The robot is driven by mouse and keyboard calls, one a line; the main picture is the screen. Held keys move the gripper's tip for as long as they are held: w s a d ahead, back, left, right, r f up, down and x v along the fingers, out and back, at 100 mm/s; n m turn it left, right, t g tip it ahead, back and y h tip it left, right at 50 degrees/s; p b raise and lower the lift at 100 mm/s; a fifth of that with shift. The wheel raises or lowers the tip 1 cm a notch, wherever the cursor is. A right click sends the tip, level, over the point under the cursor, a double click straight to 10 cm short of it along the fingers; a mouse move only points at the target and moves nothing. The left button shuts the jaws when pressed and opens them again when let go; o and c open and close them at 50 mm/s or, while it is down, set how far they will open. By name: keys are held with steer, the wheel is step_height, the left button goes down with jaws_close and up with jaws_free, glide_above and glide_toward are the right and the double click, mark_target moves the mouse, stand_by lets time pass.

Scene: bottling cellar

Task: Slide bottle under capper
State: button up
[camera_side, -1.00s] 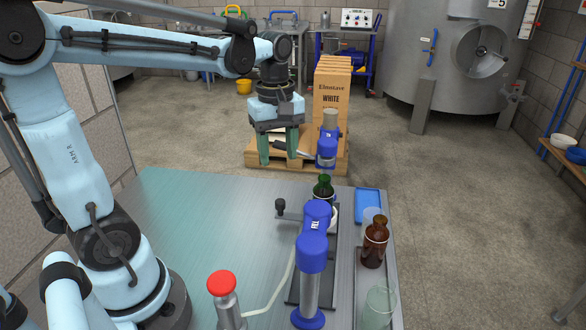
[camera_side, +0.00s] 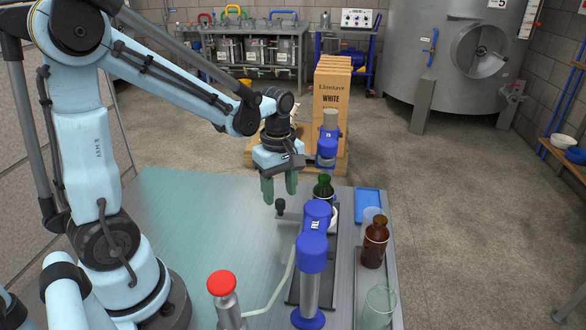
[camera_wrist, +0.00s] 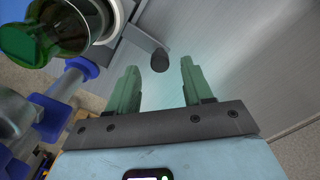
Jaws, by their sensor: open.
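The green bottle (camera_side: 323,190) stands near the capper, partly hidden behind the capper's blue head. In the wrist view the green bottle (camera_wrist: 40,30) is at the upper left, seen from its neck end. The capper (camera_side: 312,255) has a blue head on a silver column with a blue foot. A second blue-and-silver post (camera_side: 327,148) stands behind the bottle. My gripper (camera_side: 279,190) is open and empty, left of the bottle and above the table. In the wrist view my gripper (camera_wrist: 158,80) shows two green fingers apart, with a dark knob (camera_wrist: 159,60) beyond them.
A brown bottle (camera_side: 374,243), a clear glass (camera_side: 379,306) and a blue tray (camera_side: 368,203) are along the table's right side. A red-topped post (camera_side: 223,290) stands at the front. The table's left part (camera_side: 190,220) is clear.

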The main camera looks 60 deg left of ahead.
steer(key=shift+f, duration=1.35)
steer(key=shift+c, duration=0.3)
jaws_close()
